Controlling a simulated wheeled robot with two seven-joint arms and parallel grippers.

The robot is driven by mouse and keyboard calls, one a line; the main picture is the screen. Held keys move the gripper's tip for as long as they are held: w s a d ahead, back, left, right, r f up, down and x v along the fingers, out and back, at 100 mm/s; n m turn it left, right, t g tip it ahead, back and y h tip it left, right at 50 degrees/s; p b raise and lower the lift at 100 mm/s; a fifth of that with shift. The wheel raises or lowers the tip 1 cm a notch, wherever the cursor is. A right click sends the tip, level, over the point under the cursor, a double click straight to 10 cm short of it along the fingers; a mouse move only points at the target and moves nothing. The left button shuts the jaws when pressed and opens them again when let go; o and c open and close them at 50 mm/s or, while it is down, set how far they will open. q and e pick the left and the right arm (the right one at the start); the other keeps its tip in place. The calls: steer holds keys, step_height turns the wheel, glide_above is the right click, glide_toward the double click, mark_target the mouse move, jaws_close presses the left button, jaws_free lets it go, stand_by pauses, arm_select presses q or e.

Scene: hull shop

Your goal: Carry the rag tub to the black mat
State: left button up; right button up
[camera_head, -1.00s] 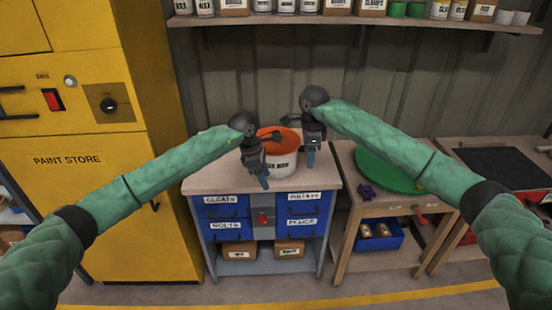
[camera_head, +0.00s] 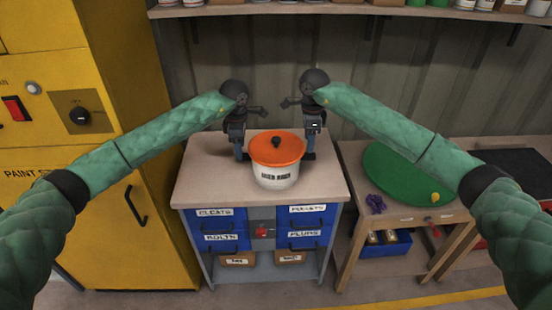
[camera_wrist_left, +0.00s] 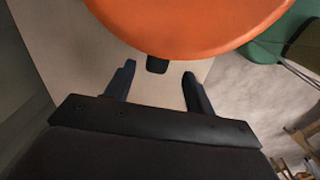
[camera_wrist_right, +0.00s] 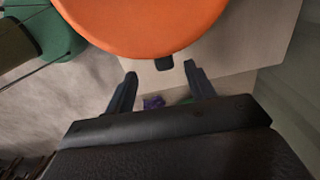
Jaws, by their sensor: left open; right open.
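The rag tub (camera_head: 275,178) is white with an orange lid, a dark knob and a label. It stands upright on the drawer bench's pale top (camera_head: 205,180). My left gripper (camera_head: 240,156) is at its left side and my right gripper (camera_head: 311,155) at its right side, both pointing down and open. In the left wrist view a dark tab (camera_wrist_left: 157,65) at the orange rim lies between the finger tips; a similar tab (camera_wrist_right: 163,63) shows in the right wrist view. Neither gripper is closed on it. The black mat (camera_head: 515,170) is on the far-right surface, partly behind my right arm.
A neighbouring wooden table (camera_head: 350,155) holds a green disc (camera_head: 395,175) and a purple item (camera_head: 376,203). A yellow paint store cabinet (camera_head: 130,230) stands at left. A shelf with cans (camera_head: 340,8) runs above the bench. Floor in front is open.

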mark_target(308, 155)
arm_select(q)
steer(key=shift+w, duration=0.35)
arm_select(e)
steer(key=shift+w, duration=0.35)
arm_select(q)
steer(key=shift+s+r, duration=0.2)
steer(key=shift+r, duration=0.05)
arm_select(e)
steer(key=shift+s+r, duration=0.25)
arm_select(q)
steer(key=shift+w+f, duration=0.1)
steer(key=shift+f, duration=0.3)
arm_select(e)
steer(key=shift+w+f, duration=0.15)
steer(key=shift+f, duration=0.3)
arm_select(q)
steer(key=shift+f, duration=3.6)
arm_select(e)
steer(key=shift+f, duration=3.55)
arm_select(q)
jaws_close()
arm_select(e)
jaws_close()
arm_select(q)
steer(key=shift+r, duration=0.1)
arm_select(e)
steer(key=shift+r, duration=0.1)
